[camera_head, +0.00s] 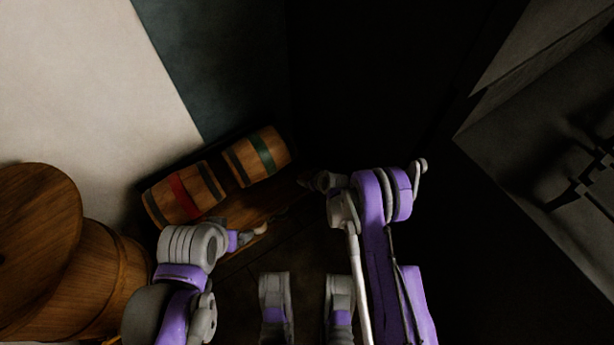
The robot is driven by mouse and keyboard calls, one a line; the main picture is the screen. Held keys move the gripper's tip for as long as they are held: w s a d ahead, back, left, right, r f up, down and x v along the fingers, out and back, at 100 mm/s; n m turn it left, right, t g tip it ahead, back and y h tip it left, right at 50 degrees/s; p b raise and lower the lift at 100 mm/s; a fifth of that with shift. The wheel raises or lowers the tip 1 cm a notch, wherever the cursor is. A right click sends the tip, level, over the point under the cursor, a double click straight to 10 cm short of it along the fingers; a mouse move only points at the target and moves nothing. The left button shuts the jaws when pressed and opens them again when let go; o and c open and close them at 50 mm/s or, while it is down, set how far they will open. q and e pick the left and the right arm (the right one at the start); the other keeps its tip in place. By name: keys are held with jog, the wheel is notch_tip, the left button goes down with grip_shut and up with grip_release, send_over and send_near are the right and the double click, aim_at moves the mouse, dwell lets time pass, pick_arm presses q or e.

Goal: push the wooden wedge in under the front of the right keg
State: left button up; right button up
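Two wooden kegs lie on their sides, end to end, on a low wooden stand (236,212). The right keg (258,158) has a green band; the left keg (184,196) has a red band. My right gripper (312,181) is just right of the right keg's lower right end, apart from it in the picture; its fingers are dark and small. My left gripper (258,230) is below the kegs, near the stand's front edge, with a pale tip. I cannot make out the wooden wedge for certain. Whether either gripper is open or shut is unclear.
A large wooden barrel (98,272) with a round wooden top (38,225) stands at the left, close to my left arm. The floor right of the kegs is very dark. A grey block (550,140) is at the far right.

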aim_at(308, 176)
jog(key=c, duration=0.6)
jog(key=shift+r, duration=0.1)
jog(key=shift+c, duration=0.2)
jog(key=shift+r+p, duration=0.65)
jog(key=shift+r, duration=1.3)
pick_arm(q)
jog(key=shift+s+r, duration=0.1)
jog(key=shift+r, duration=0.65)
pick_arm(e)
jog(key=shift+f, duration=0.1)
